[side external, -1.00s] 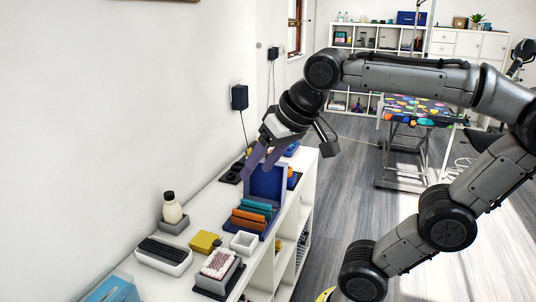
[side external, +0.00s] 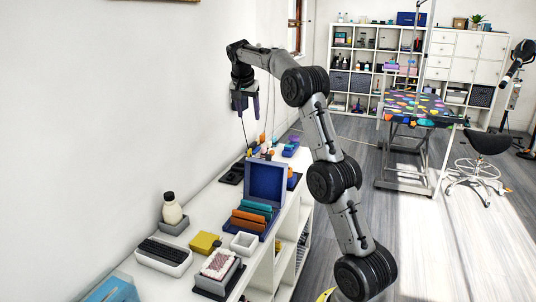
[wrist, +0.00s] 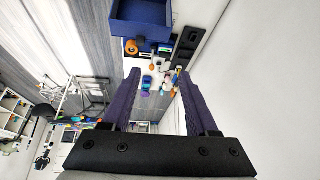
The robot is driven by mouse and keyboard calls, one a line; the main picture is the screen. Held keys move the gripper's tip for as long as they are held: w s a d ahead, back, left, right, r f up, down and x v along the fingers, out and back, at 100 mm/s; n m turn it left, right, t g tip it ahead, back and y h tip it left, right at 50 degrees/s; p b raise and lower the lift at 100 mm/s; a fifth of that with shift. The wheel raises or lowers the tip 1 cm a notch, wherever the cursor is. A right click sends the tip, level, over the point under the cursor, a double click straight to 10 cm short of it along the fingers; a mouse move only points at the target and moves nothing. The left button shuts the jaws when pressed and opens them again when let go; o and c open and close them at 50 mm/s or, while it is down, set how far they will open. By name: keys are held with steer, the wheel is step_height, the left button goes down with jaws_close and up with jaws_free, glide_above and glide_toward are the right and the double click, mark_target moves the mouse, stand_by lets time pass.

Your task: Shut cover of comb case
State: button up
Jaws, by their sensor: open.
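The comb case (side external: 268,231) is a blue box on the white shelf top, holding orange and teal combs. Its blue cover (side external: 265,182) stands open, roughly upright at the far side of the combs. My gripper (side external: 246,112) is above and beyond the cover, near the wall, apart from it and pointing down. Its two purple fingers are spread with nothing between them, as the wrist view also shows (wrist: 158,76). A dark blue panel at the top of the wrist view (wrist: 140,28) looks like the cover; the combs are hidden there.
Several small coloured items (side external: 290,150) stand behind the cover. The wall runs close along the left.

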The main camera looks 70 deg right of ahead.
steer(key=s+d+f+m+g, duration=0.1)
steer(key=s+d+f, duration=0.2)
steer(key=d+f, duration=0.3)
glide_toward(268, 158)
steer(key=shift+y, duration=0.3)
steer(key=x, duration=0.2)
steer(key=d+x, duration=0.1)
steer(key=x, duration=0.5)
steer(key=shift+d+r, duration=0.15)
steer(key=shift+r, duration=0.15)
jaws_close()
stand_by(0.5)
